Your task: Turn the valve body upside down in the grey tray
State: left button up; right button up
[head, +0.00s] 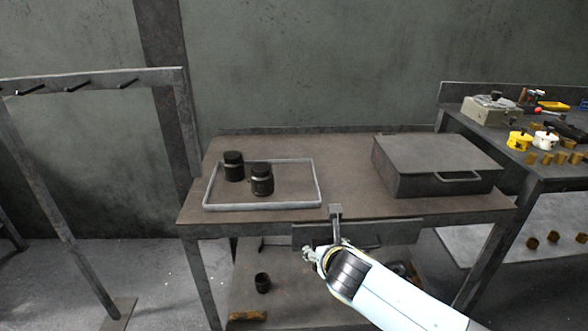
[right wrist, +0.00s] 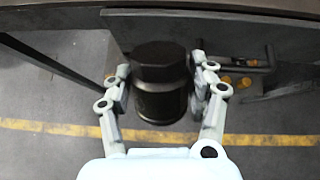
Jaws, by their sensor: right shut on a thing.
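The grey tray (head: 212,188) lies on the left part of the brown table. Two dark valve bodies stand upright in it, one at the back left (head: 233,166) and one nearer the middle (head: 262,180). In the right wrist view my right gripper (right wrist: 160,82) is shut on another dark valve body (right wrist: 160,64), with a finger on each side. Its hexagonal end is at the top of that view. In the head view my right gripper (head: 318,256) is at the table's front edge, right of and below the tray; the held valve body cannot be made out there. My left gripper is out of view.
A closed grey metal box (head: 435,165) stands on the right of the table. A dark cylinder (head: 262,283) stands on the lower shelf. A side bench (head: 540,170) holds yellow and brass parts. Bare tabletop (head: 345,180) lies between tray and box.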

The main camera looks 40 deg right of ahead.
jog(key=w+r+n+t+p, duration=0.1)
jog(key=w+r, duration=0.2)
jog(key=r, duration=0.4)
jog(key=w+r+n+t+y+p, duration=0.1)
jog(key=w+r, duration=0.3)
jog(key=r, duration=0.4)
jog(key=shift+d+r+t+p, duration=0.15)
jog(key=shift+d+t+p, duration=0.05)
jog(key=shift+t+p, duration=0.3)
jog(key=w+r+t+p, duration=0.1)
jog(key=r, duration=0.3)
jog(key=w+r+p, duration=0.1)
jog(key=w+r, duration=0.1)
jog(key=r, duration=0.2)
jog(key=w+r+t+p, duration=0.1)
jog(key=r, duration=0.3)
jog(key=shift+w+r+n+t+h, duration=0.25)
jog(key=shift+n+t+h, duration=0.05)
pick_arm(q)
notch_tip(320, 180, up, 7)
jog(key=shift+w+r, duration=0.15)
pick_arm(e)
jog(key=shift+w+r+t, duration=0.3)
jog(key=shift+r+t, duration=0.3)
